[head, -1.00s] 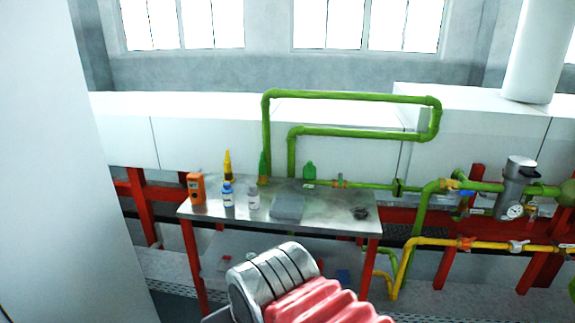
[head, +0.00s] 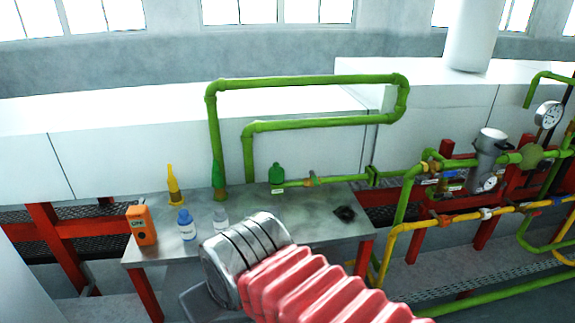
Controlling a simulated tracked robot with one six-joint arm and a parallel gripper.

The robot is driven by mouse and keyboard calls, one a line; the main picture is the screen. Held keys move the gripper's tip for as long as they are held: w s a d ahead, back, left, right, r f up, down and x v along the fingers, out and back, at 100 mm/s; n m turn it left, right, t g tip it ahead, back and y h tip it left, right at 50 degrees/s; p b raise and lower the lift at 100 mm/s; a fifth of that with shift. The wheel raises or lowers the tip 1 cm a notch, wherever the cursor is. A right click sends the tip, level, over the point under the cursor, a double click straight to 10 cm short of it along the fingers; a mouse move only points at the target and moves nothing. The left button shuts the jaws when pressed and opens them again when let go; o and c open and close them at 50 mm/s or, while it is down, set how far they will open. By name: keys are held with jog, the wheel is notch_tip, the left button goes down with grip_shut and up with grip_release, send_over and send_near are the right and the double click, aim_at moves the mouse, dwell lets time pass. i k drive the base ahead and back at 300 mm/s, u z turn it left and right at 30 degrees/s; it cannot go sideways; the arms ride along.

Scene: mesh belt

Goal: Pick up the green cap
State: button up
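No separate loose green cap can be made out. A small green bottle-shaped piece with a narrow top (head: 277,177) stands at the back of the metal table (head: 300,235), in front of the white wall. A green cone-shaped tip (head: 217,175) shows further left, beside the green pipe; I cannot tell whether it is a cap on a bottle. My arm, a metal cylinder with red bellows, covers the front middle of the table. My gripper's fingers do not show.
An orange meter (head: 141,225), a yellow bottle (head: 174,186), a blue-labelled bottle (head: 186,225) and a pale bottle (head: 220,217) stand on the table's left. A dark small object (head: 344,213) lies right. Green pipes (head: 310,83) rise behind; yellow pipes (head: 450,219) run right.

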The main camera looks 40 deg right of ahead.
aim_at(276, 174)
jog(key=z, duration=0.4)
jog(key=i, duration=1.05)
jog(key=z, duration=0.2)
